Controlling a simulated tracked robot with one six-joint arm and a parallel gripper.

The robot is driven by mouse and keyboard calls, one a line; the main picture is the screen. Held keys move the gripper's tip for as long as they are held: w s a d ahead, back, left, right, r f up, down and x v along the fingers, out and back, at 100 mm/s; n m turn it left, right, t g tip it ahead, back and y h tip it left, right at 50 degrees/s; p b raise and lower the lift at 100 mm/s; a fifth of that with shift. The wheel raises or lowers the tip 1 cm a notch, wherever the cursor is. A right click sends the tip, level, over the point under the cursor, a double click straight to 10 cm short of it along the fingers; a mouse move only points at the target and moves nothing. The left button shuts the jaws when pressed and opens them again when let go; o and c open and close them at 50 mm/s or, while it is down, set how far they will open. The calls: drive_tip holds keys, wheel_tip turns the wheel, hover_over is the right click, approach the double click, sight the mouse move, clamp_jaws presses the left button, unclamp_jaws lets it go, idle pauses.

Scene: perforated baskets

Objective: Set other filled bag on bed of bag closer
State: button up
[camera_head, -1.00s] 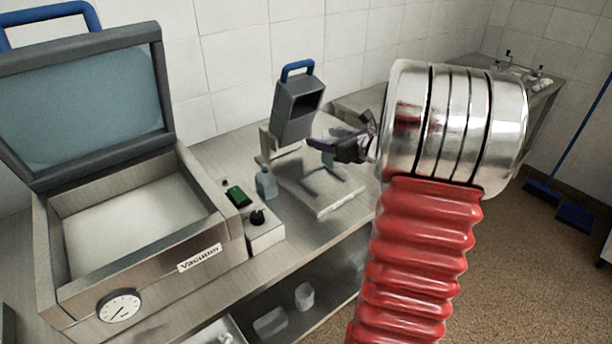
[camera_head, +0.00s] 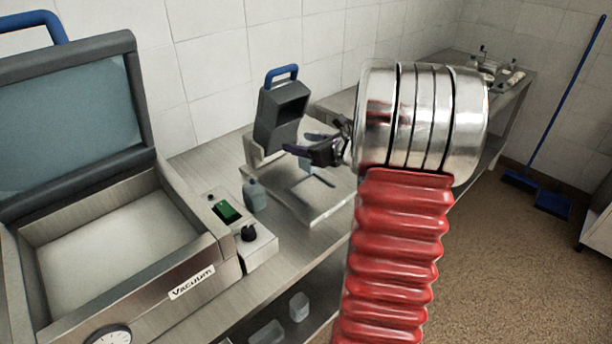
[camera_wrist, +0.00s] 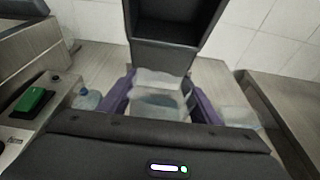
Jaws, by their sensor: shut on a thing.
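The bag closer (camera_head: 280,115) is a dark grey head with a blue handle, standing on the bench above a pale flat bed (camera_head: 322,208). Its dark head also fills the top of the wrist view (camera_wrist: 168,50). My gripper (camera_head: 308,146) is in front of this head and over the bed. In the wrist view its purple fingers (camera_wrist: 160,98) are closed around a clear bag (camera_wrist: 158,82) with pale bluish contents. The bag is just below the head; I cannot tell whether it touches the bed. A blurred translucent shape (camera_wrist: 240,118) lies right of the fingers.
An open vacuum machine (camera_head: 120,250) with a raised lid stands at the left. A control box (camera_head: 245,235) with a green switch and a small bottle (camera_head: 255,196) sit between it and the closer. Containers (camera_head: 299,307) are on the lower shelf.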

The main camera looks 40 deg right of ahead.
drive_tip(key=shift+f, duration=2.25)
drive_tip(key=shift+f, duration=0.1)
drive_tip(key=shift+f, duration=1.8)
drive_tip(key=o, duration=1.1)
drive_tip(key=shift+f, duration=0.1)
drive_tip(key=shift+o, duration=0.2)
drive_tip(key=v, duration=1.2)
